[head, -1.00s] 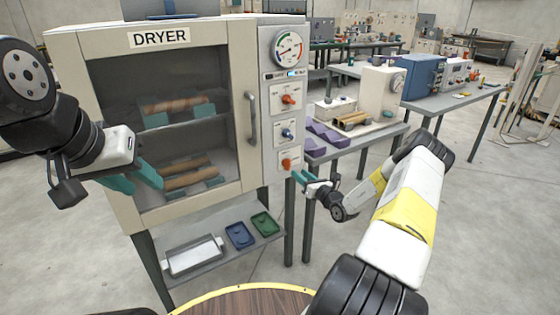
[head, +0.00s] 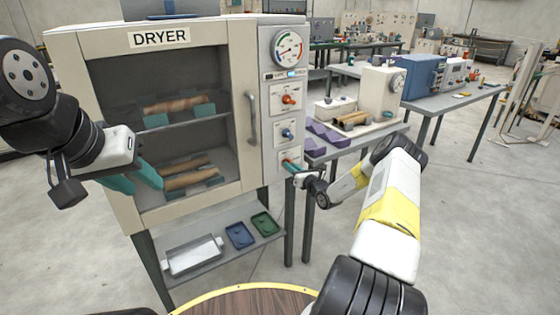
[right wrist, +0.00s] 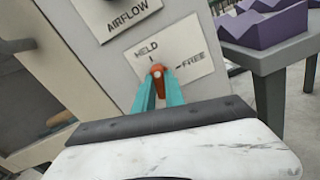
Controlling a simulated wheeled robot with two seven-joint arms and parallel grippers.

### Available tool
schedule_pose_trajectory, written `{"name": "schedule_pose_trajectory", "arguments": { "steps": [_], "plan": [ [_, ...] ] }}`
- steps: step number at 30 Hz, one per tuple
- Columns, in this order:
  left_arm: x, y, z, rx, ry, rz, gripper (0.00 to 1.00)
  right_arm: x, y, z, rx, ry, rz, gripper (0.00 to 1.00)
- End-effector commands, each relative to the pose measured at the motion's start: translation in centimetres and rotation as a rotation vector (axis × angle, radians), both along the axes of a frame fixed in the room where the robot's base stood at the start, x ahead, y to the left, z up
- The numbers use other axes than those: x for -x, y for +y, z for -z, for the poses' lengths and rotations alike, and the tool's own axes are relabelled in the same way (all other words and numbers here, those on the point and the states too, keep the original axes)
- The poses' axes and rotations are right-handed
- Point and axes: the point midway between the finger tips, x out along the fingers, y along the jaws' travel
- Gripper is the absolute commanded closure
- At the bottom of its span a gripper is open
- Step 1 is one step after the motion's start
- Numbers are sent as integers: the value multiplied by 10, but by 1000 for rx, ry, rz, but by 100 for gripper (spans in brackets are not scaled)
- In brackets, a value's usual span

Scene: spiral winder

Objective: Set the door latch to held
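The door latch is an orange knob (right wrist: 157,76) on a white plate marked HELD at its top and FREE at its right, seen in the right wrist view. It is the lowest knob on the dryer's (head: 160,120) control column. My right gripper (right wrist: 159,88) has its teal fingers on both sides of the knob and looks shut on it. The fingers partly hide the knob, and its exact pointing is hard to tell. In the head view my right gripper (head: 291,167) covers most of the knob. My left gripper (head: 138,178) is open and empty before the dryer window.
The dryer door, with a vertical handle (head: 251,118), appears closed. Other knobs (head: 287,99) sit above the latch. A side table with purple blocks (head: 328,134) stands close right. A lower shelf holds a white tray (head: 194,256), a blue tray (head: 240,235) and a green tray (head: 264,223).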

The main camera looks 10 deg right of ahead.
Motion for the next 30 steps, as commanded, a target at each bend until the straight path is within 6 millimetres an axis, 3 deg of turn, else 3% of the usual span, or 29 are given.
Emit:
{"name": "schedule_pose_trajectory", "arguments": {
  "steps": [8,18,26,27,30],
  "plan": [
    [0,0,0,0,0,0,62,0,0,0,13,-5,0,100],
    [0,0,0,0,0,0,62,0,0,0,244,-88,0,100],
    [0,0,0,0,0,0,62,0,0,0,252,-91,0,100],
    [0,0,0,0,0,0,62,0,0,0,252,-91,0,83],
    [0,0,0,0,0,0,62,0,0,0,251,-91,0,64]
  ]
}}
